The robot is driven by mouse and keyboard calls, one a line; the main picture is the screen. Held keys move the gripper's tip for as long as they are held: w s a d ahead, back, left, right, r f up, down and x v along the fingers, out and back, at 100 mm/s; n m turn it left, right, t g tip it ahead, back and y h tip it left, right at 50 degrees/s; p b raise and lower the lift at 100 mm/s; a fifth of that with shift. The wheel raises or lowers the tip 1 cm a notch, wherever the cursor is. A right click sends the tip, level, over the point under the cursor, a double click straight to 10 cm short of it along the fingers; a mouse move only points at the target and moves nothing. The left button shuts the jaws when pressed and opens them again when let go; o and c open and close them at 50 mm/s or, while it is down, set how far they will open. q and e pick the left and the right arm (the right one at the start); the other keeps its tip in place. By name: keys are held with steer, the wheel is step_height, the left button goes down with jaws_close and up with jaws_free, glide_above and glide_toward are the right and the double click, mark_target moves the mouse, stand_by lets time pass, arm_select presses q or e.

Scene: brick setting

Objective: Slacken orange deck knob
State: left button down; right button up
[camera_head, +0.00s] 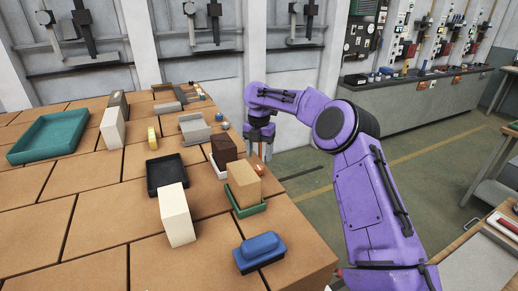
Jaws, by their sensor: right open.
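My purple right arm comes in from the right. My right gripper (260,154) points down just past the table's right edge, to the right of the orange piece and apart from it. It is open, with nothing seen between its fingers. My left gripper is not in view.
Near the gripper stand a dark brown block (224,152) and a tan block (244,182) in a green tray. A white block (176,214), a black tray (166,176) and a blue-topped piece (260,249) lie nearer. A green tray (50,136) is far left. The table's front left is clear.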

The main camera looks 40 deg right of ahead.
mark_target(259, 167)
step_height(259, 167, up, 5)
steer(key=shift+r, duration=0.1)
stand_by(0.6)
